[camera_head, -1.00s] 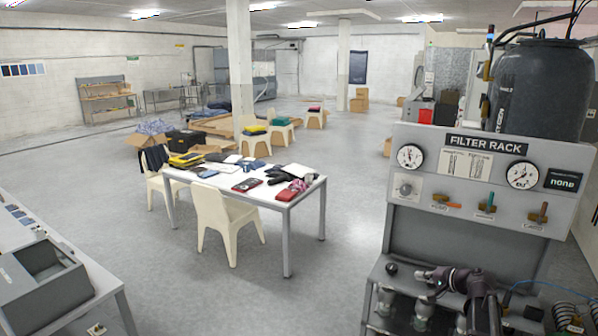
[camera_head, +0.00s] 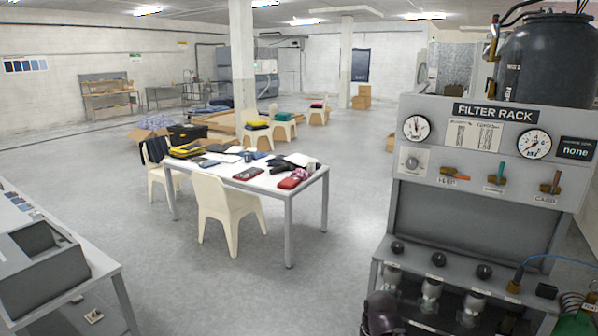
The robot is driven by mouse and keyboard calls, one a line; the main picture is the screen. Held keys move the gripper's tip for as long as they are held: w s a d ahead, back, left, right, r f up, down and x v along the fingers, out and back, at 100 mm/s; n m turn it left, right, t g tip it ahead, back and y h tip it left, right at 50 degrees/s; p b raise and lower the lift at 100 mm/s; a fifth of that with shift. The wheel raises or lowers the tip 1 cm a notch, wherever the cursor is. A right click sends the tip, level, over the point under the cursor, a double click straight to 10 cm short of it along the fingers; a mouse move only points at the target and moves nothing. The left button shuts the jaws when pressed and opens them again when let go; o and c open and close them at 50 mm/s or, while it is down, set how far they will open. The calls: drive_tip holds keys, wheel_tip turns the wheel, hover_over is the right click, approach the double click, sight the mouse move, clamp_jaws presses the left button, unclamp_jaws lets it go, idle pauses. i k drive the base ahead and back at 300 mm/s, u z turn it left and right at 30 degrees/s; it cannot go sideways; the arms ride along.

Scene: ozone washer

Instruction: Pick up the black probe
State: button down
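A small dark upright piece (camera_head: 517,274) with a brass-coloured base stands at the right of the filter rack's lower shelf, with a blue cable (camera_head: 550,256) arching from it to the right. It may be the black probe, but it is too small to be sure. A small black block (camera_head: 547,291) sits just right of it. Part of my dark arm shows at the bottom edge, in front of the shelf's left end and left of these pieces. My gripper's fingers cannot be made out.
The filter rack (camera_head: 430,190) fills the right side, with gauges, valve handles and several black knobs above clear filter bowls. A green object (camera_head: 577,324) and coiled hose are at the lower right. A cluttered white table (camera_head: 270,192) stands mid-room, with open floor before it.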

sight(521, 271)
drive_tip(key=k, duration=1.3)
drive_tip(key=z, duration=0.3)
drive_tip(key=i, duration=0.8)
drive_tip(key=z, duration=0.55)
drive_tip(key=i, duration=0.9)
drive_tip(key=z, duration=0.2)
